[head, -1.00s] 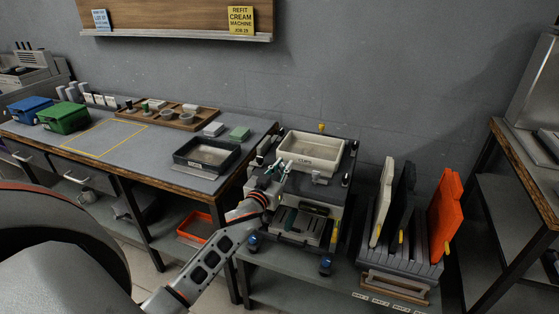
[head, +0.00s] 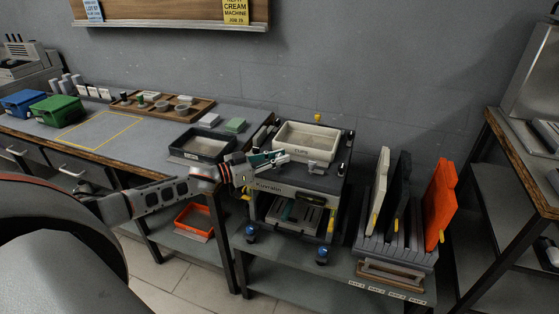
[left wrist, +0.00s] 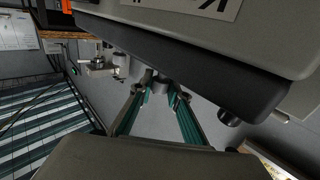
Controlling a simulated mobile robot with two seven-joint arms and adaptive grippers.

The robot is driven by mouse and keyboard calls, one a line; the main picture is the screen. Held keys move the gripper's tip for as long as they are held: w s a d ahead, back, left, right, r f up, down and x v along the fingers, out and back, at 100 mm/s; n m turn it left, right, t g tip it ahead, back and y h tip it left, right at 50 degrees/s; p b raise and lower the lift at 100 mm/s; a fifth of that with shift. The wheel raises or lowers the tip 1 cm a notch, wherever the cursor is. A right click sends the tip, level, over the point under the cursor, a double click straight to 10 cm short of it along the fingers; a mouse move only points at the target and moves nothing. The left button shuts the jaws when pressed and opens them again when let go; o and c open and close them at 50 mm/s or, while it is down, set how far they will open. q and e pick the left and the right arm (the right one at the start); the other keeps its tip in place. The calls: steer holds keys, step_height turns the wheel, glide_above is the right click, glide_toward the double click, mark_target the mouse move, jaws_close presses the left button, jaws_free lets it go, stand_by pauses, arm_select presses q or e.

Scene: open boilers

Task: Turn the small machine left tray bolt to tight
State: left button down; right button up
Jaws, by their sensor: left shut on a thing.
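The small machine (head: 315,180) stands on a low grey bench, with a cream CUPS tray (head: 330,140) on top. My left gripper (head: 281,157) comes in from the left, its teal fingers pointing right at the machine's left front upper edge. In the left wrist view the fingertips (left wrist: 160,88) close on a small grey round bolt (left wrist: 159,84) beside the machine's dark edge (left wrist: 200,65). I take it for the left tray bolt. The fingers hide it in the head view, and its turn angle cannot be told. My right gripper is not in view.
A black-rimmed tray (head: 203,146) sits on the workbench just behind my left forearm. A rack with white, black and orange boards (head: 440,200) stands right of the machine. A lower tray (head: 298,214) sits inside the machine. The floor in front is clear.

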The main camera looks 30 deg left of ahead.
arm_select(q)
steer(key=shift+h, duration=0.3)
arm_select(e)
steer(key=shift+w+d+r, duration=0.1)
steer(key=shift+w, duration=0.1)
arm_select(q)
steer(key=c, duration=1.9)
jaws_free()
steer(key=shift+w, duration=0.1)
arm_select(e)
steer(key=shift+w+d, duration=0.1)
arm_select(q)
steer(key=shift+m, duration=0.3)
steer(key=v, duration=1.2)
steer(key=shift+r, duration=0.15)
